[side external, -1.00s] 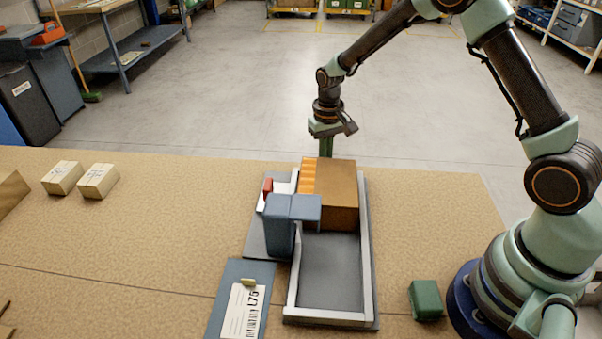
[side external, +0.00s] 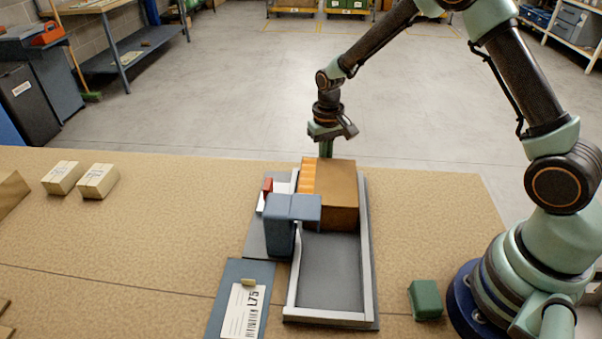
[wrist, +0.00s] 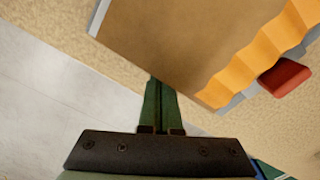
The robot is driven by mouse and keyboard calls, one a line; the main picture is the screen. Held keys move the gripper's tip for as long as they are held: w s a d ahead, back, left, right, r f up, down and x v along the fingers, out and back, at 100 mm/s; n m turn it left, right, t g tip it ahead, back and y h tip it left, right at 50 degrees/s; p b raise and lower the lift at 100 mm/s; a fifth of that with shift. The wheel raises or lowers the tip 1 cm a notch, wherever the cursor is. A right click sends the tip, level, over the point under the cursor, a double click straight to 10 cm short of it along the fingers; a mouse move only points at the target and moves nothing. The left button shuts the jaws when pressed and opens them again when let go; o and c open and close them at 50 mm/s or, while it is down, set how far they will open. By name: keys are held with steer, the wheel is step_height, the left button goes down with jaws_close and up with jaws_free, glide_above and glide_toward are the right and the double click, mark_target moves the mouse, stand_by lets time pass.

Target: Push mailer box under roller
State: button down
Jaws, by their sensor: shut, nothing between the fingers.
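The brown mailer box (side external: 340,190) sits at the far end of a grey tray with pale rails (side external: 366,250). An orange wavy strip (side external: 307,178) runs along its left side. The blue-grey roller housing (side external: 290,208) stands at the tray's left side, its arm reaching over the tray just in front of the box. My gripper (side external: 325,152) is shut and empty, pointing down behind the box's far end. In the wrist view, its green fingers (wrist: 160,100) are together at the edge of the box (wrist: 185,40); whether they touch it I cannot tell.
A red part (side external: 267,186) sits left of the box. A clipboard with a label (side external: 243,310) lies front left, and a green block (side external: 425,299) lies right of the tray. The near part of the tray is empty.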

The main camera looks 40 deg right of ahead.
mark_target(325, 166)
steer(key=shift+s+a, duration=0.1)
steer(key=shift+s+a, duration=0.3)
steer(key=shift+a, duration=0.1)
stand_by(0.3)
steer(key=shift+s+a, duration=0.35)
steer(key=shift+s, duration=0.1)
steer(key=shift+s+a, duration=0.1)
stand_by(0.3)
steer(key=shift+s+a, duration=0.3)
steer(key=shift+s+a, duration=0.1)
stand_by(0.4)
steer(key=shift+s+a, duration=0.35)
stand_by(0.4)
